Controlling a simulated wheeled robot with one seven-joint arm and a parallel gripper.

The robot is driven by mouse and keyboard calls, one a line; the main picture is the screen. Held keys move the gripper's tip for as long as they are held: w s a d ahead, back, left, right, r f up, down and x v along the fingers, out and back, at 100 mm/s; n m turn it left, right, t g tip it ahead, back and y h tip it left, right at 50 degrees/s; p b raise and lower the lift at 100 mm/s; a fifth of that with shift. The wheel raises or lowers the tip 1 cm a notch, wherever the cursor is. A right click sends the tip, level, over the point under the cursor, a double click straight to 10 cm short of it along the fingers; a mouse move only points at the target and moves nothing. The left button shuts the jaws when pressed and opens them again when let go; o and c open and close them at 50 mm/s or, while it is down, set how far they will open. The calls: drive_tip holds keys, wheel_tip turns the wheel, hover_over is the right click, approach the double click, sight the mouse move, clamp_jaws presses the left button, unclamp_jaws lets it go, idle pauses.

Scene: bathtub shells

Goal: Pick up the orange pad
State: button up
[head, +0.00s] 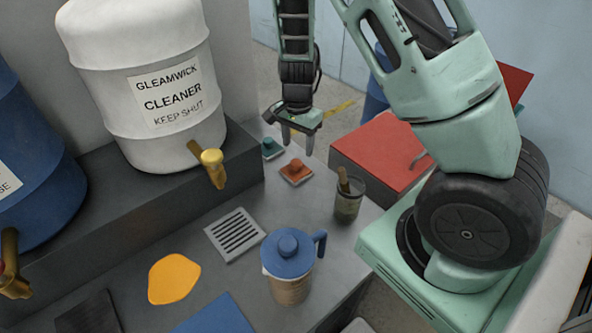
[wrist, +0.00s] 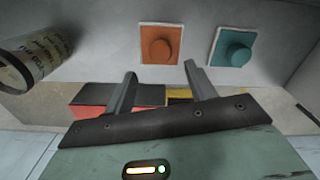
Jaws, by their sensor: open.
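The orange pad (head: 296,173) is a small square with a round knob, lying on the grey bench near its far right edge. In the wrist view the orange pad (wrist: 160,44) lies beyond my fingertips, a little left of the gap's middle. My gripper (head: 297,148) is open and empty, above the bench close to the orange pad and apart from it. It also shows in the wrist view (wrist: 160,72) with both fingers spread. A similar teal pad (head: 271,150) lies beside the orange one, and to its right in the wrist view (wrist: 232,47).
A cup with a stick (head: 348,200) stands near the orange pad. A blue-lidded jug (head: 290,265), a drain grate (head: 236,233) and a yellow puddle (head: 174,278) are nearer. A white cleaner drum (head: 140,80) stands on a raised ledge. A red box (head: 380,150) is beyond the bench.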

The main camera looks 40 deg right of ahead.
sight(296, 162)
drive_tip(key=shift+a+f+p, duration=0.15)
drive_tip(key=shift+f+p, duration=0.1)
drive_tip(key=shift+f, duration=1.3)
drive_tip(key=shift+a+f+p, duration=0.1)
drive_tip(key=shift+f+p, duration=0.1)
drive_tip(key=shift+f, duration=1.3)
drive_tip(key=shift+c, duration=0.3)
drive_tip(key=c, duration=1)
